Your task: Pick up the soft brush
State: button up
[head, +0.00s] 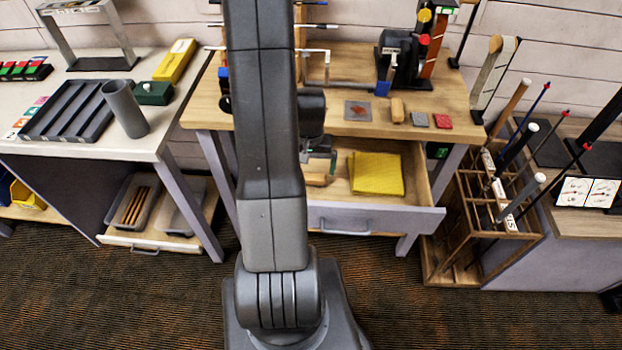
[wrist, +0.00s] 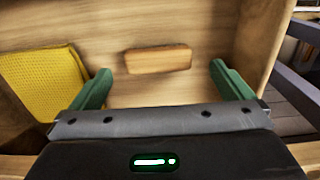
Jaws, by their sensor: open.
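A small wooden block (wrist: 158,59), which looks like the back of the soft brush, lies in the open drawer (head: 372,217). It also shows in the head view (head: 317,180), partly hidden by my arm. Its bristles are not visible. My gripper (wrist: 160,73) is open and empty above the drawer, its green fingers apart with the block between and beyond them in the wrist view. In the head view my gripper (head: 320,160) is partly hidden by my arm, just above the block.
A folded yellow cloth (head: 376,174) lies in the drawer beside the block. The drawer walls (wrist: 250,45) stand close around the gripper. Another wooden block (head: 397,110) sits on the workbench (head: 455,100) above. A wooden rack of clubs (head: 470,220) stands at the right.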

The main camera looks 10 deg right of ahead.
aim_at(311, 177)
jog(key=f, duration=0.1)
jog(key=f+p, duration=0.1)
jog(key=f, duration=0.1)
jog(key=shift+s+d+f, duration=0.1)
jog(key=shift+s+f, duration=0.1)
jog(key=shift+f, duration=0.85)
jog(key=shift+c, duration=0.4)
jog(key=c, duration=1)
jog(key=shift+r, duration=0.15)
